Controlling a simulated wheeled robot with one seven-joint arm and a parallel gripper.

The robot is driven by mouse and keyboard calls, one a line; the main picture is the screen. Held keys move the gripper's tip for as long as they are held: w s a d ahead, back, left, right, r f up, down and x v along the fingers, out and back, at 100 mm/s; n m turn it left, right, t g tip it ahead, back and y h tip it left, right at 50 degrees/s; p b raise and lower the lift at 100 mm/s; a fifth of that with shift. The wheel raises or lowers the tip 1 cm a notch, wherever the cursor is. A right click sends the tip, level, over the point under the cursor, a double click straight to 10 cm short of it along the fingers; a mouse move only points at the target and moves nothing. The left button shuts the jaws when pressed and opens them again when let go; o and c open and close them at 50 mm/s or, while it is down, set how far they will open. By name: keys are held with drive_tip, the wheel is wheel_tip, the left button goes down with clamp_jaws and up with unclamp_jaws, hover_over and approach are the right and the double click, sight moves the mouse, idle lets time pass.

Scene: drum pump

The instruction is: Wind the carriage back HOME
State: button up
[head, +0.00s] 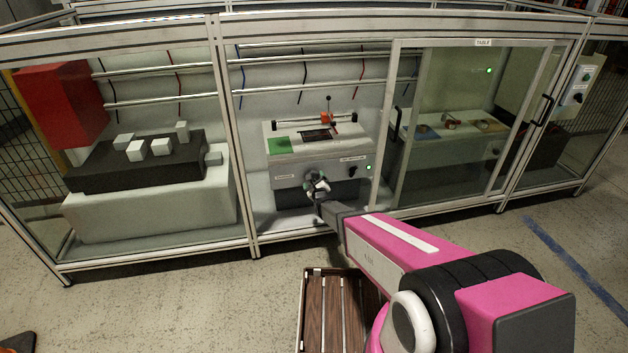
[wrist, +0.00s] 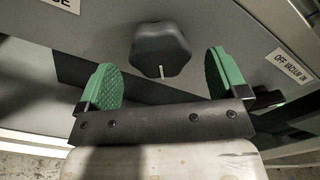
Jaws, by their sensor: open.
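A dark lobed knob (wrist: 160,48) with a pale index line sits on the grey front panel in the wrist view. My open gripper (wrist: 163,76) has one green finger pad on each side of it, with gaps on both sides; the knob lies slightly ahead of the pads. In the head view my gripper (head: 318,184) is at the front of the middle machine and hides this knob. A small orange carriage (head: 325,118) stands near the middle of a rail above the machine's deck (head: 345,143). No HOME mark is readable.
A second black knob (head: 352,171) and a green lamp (head: 369,167) are right of my gripper. A framed glass door (head: 398,150) stands right of the open bay. A wooden slatted stand (head: 333,310) is below my arm.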

drive_tip(key=shift+x, duration=1.05)
drive_tip(key=c, duration=0.9)
drive_tip(key=shift+c, duration=0.2)
drive_tip(key=shift+n, duration=0.3)
